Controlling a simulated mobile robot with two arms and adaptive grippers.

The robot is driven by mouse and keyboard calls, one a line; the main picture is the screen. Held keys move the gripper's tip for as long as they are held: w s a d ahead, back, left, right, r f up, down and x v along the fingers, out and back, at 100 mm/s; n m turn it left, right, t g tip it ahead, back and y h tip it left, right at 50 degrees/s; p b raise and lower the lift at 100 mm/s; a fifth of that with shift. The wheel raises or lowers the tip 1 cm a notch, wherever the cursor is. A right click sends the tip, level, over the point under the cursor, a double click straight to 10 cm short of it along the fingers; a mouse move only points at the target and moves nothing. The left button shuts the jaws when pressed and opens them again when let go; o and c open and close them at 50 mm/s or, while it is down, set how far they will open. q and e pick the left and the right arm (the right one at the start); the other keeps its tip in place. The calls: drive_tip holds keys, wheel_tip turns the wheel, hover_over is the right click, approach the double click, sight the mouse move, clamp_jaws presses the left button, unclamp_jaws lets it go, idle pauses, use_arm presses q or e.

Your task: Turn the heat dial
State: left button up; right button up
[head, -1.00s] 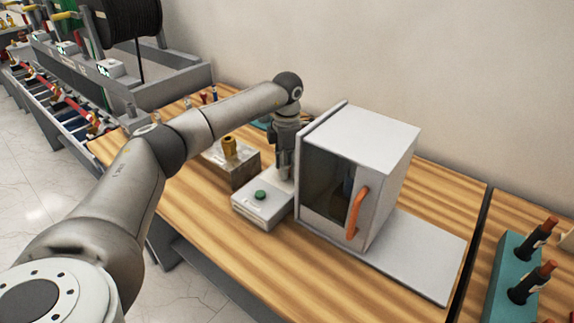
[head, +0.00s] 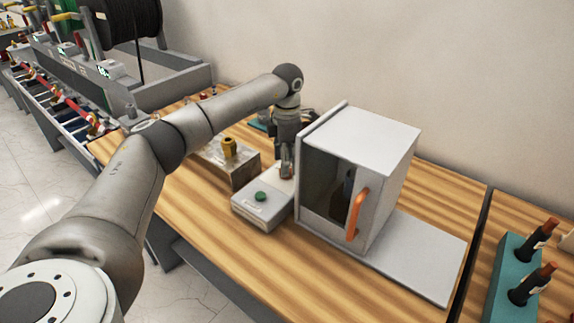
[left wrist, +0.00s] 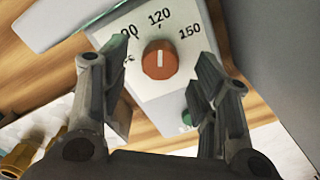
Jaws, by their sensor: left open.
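The heat dial (left wrist: 160,60) is a round orange-brown knob on a white face in the left wrist view. Its white pointer line points at about 120, with 150 to the right and a partly covered lower number to the left. My left gripper (left wrist: 160,68) is open, one finger to each side of the dial, with no visible contact. In the head view my left gripper (head: 286,162) points down behind the grey control box (head: 262,212), beside the oven; the dial is hidden there. My right gripper is out of view.
A grey oven (head: 380,135) with an orange handle (head: 356,213) stands right beside the gripper. A green button (head: 260,196) is on the box's front part. A metal block with a brass fitting (head: 229,147) stands to the left. The wooden table's front is clear.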

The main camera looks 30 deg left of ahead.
use_arm(q)
wheel_tip(320, 180, up, 10)
idle(0.3)
drive_tip(key=shift+f, duration=0.15)
idle(0.3)
